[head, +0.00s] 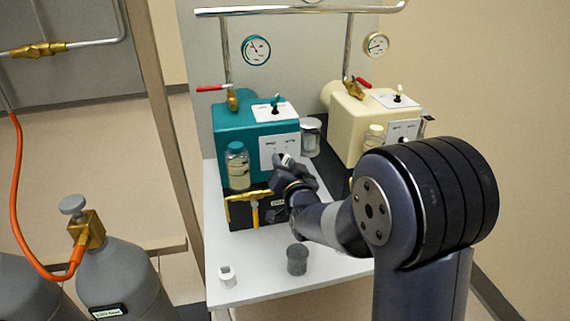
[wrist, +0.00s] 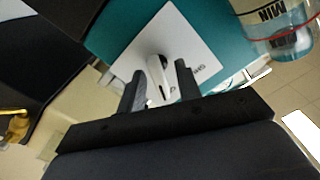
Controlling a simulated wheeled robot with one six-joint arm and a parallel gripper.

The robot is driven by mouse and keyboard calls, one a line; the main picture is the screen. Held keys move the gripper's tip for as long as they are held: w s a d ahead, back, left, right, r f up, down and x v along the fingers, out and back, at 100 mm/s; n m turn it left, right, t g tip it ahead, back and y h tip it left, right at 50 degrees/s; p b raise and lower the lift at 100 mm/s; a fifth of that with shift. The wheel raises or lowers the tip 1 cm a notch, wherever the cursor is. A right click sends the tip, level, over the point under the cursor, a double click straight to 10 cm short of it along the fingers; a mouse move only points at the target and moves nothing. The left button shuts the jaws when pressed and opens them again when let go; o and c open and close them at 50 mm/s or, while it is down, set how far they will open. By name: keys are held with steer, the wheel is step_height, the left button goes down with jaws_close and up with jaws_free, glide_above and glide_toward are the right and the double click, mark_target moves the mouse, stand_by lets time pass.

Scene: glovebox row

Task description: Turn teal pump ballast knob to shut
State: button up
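The teal pump (head: 232,125) stands at the left on the white bench. Its front has a white plate (head: 275,146), also seen in the wrist view (wrist: 190,45). A white pointer knob (wrist: 158,82) with a dark base sits on that plate; in the head view it is largely hidden by my gripper (head: 283,166). In the wrist view my gripper (wrist: 159,72) is open, with one finger on each side of the knob. Gaps show between knob and fingers. The plate's markings are mostly covered or too small to read.
A teal-capped jar (head: 237,167) hangs at the pump's front left, close to my gripper; brass piping (head: 250,196) runs below. A cream pump (head: 357,130) stands right. A grey cup (head: 297,259) and white cup (head: 227,276) are on the front bench. Gas cylinders (head: 120,275) stand left.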

jaws_close()
stand_by(0.3)
steer(key=shift+f+b, duration=0.1)
steer(key=shift+b, duration=0.3)
steer(key=shift+n+b, duration=0.9)
steer(key=shift+n, duration=0.2)
steer(key=shift+a+n+b, duration=0.1)
steer(key=shift+n+b, duration=1.1)
steer(key=shift+n, duration=0.5)
jaws_free()
